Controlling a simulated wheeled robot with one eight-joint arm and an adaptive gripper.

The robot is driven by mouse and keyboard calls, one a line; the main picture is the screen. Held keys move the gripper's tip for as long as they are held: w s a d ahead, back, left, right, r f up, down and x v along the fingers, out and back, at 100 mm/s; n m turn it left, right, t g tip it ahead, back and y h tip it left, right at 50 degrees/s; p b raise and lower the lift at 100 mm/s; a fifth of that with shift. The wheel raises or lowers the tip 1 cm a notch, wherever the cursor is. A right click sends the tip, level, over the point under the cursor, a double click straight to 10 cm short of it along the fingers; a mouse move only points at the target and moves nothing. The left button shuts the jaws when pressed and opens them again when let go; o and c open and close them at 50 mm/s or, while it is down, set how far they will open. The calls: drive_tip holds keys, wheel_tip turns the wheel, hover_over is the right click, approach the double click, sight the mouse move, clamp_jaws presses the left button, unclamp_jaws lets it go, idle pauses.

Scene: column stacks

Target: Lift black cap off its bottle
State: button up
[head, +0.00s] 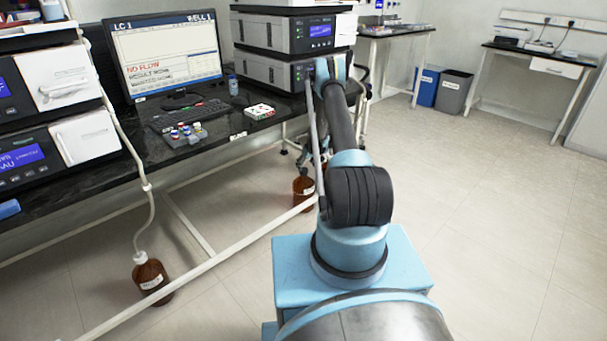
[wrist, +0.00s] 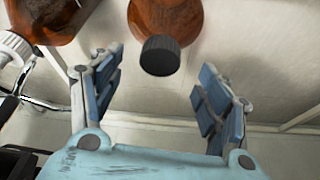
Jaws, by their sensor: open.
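The black ribbed cap (wrist: 160,56) sits on an amber bottle (wrist: 168,18) at the top middle of the wrist view. My gripper (wrist: 160,68) is open, with its blue-padded fingers apart to the left and right of the cap. Gaps show on both sides, and I see no contact. The bottle's far part is cut off by the frame edge. In the head view my arm hides the gripper and the cap. An amber bottle (head: 303,189) stands on the floor beside my arm; I cannot tell whether it is the same one.
Another amber bottle (wrist: 48,18) with a white cap (wrist: 14,47) is close by at the left of the wrist view. In the head view, a bottle with a tube (head: 150,278) stands on the floor. A white bench rail (head: 210,263) crosses low. Floor at right is clear.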

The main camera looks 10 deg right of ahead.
sight(304, 170)
drive_tip(key=shift+x, duration=2.25)
drive_tip(key=shift+a+r, duration=0.1)
drive_tip(key=c, duration=0.8)
